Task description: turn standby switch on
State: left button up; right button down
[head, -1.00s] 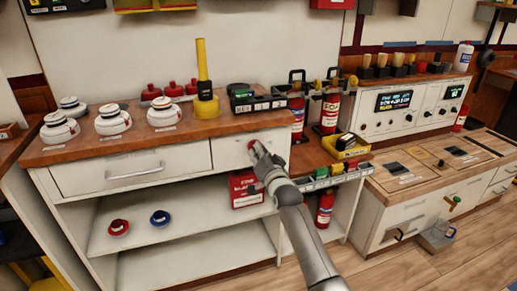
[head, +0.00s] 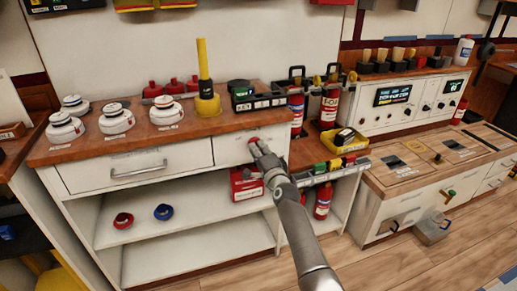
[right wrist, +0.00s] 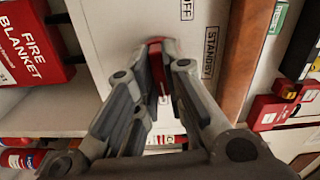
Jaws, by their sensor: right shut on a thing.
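The standby switch is a small red handle (head: 254,140) on the white front panel at the right end of the wooden counter. In the right wrist view the red handle (right wrist: 155,44) sits between my fingertips. A STANDBY label (right wrist: 210,52) and an OFF label (right wrist: 187,9) are on the same panel. My right gripper (head: 259,148) is at the panel, shut on the red handle; its fingers also show in the right wrist view (right wrist: 157,62). The fingers hide part of the handle, so its exact position is unclear. My left gripper is not in view.
A white drawer (head: 140,167) is left of the panel. A red fire blanket box (head: 246,184) is on the shelf below my gripper. The lower shelves are mostly empty.

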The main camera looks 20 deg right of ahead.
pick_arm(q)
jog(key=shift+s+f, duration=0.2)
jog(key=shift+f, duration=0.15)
pick_arm(e)
jog(key=shift+m, duration=0.6)
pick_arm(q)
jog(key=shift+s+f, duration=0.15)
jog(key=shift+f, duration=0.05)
pick_arm(e)
jog(key=c, duration=1.5)
grip_release()
jog(key=s, duration=1.2)
jog(key=shift+d, duration=0.25)
